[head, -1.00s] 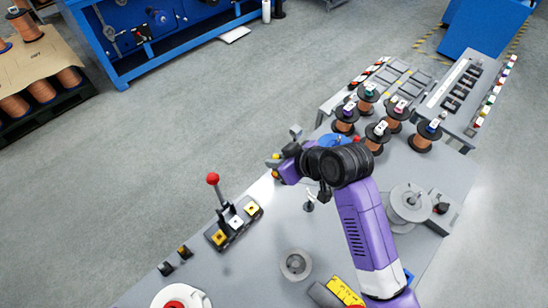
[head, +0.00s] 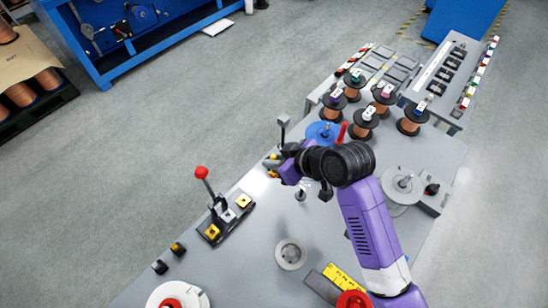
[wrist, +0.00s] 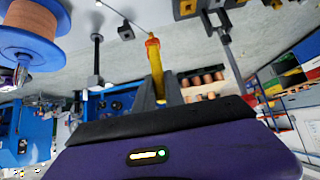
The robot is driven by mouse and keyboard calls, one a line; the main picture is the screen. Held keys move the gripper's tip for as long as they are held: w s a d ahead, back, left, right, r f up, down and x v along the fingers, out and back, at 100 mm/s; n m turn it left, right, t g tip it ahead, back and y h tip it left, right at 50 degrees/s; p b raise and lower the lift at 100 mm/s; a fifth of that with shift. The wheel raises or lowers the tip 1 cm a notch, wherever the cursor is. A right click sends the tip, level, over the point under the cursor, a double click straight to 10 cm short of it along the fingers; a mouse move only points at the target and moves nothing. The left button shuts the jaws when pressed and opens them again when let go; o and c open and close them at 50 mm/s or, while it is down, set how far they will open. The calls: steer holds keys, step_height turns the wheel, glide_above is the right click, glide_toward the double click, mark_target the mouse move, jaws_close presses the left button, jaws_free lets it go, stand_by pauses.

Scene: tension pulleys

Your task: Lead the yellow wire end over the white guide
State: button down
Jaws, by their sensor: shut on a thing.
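My gripper (wrist: 160,88) is shut on the yellow wire end (wrist: 154,62), a yellow piece with an orange tip that stands up between the fingers in the wrist view. A thin line runs from near its tip toward the upper left. In the head view my gripper (head: 274,168) is over the table's far left edge, partly hidden by my wrist. A white square (head: 228,215) lies between two yellow squares on a dark base with a red-knobbed lever (head: 202,173). I cannot tell whether this is the white guide. The wire's full path is not visible.
A grey post (head: 283,122) and a blue disc (head: 323,133) stand close to my gripper. Several copper spools (head: 363,130) stand behind it. A pale pulley (head: 291,254) and a grey reel (head: 402,184) are on the table (head: 250,260). Open floor lies left.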

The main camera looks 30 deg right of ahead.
steer(key=shift+f, duration=0.7)
steer(key=shift+f, duration=0.1)
steer(key=shift+f+b, duration=1.85)
steer(key=shift+f, duration=0.75)
